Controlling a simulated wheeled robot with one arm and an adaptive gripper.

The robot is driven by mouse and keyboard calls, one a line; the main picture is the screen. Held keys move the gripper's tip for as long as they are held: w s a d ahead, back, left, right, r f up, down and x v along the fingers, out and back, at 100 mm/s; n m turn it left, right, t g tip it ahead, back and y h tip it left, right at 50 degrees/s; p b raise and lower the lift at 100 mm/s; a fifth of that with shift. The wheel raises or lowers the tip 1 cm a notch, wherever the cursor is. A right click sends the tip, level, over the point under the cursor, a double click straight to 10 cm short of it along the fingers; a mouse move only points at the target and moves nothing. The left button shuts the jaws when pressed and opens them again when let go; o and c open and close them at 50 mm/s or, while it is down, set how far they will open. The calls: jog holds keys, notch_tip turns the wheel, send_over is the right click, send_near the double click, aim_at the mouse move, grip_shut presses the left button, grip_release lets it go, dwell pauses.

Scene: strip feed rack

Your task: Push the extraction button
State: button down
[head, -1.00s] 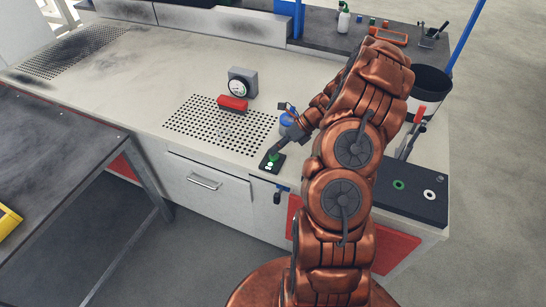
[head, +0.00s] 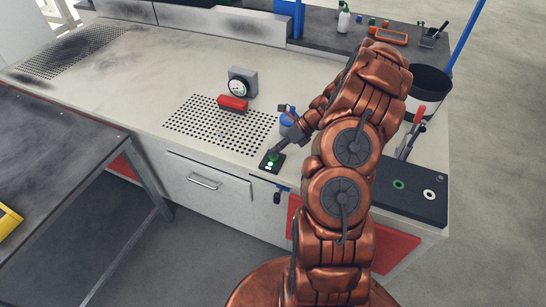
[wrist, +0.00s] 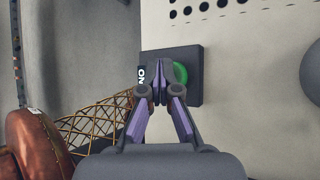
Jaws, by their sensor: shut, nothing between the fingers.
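The extraction button is a green round button (wrist: 181,73) on a small black box (wrist: 190,58) at the bench's front edge. The box also shows in the head view (head: 265,165), with a pale mark on its near part. In the head view my gripper (head: 276,153) points down at the button. Whether the tips touch it I cannot tell.
A blue-lidded container (head: 287,121) stands close behind my gripper. A red block (head: 233,104) and a gauge (head: 242,82) are on the bench farther back, near a perforated plate (head: 205,123). A black panel with rings (head: 415,192) is at right.

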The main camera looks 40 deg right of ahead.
aim_at(276, 156)
dwell(0.4)
jog(key=shift+r+p, duration=0.9)
jog(key=shift+r+p, duration=2.1)
jog(key=shift+r, duration=0.85)
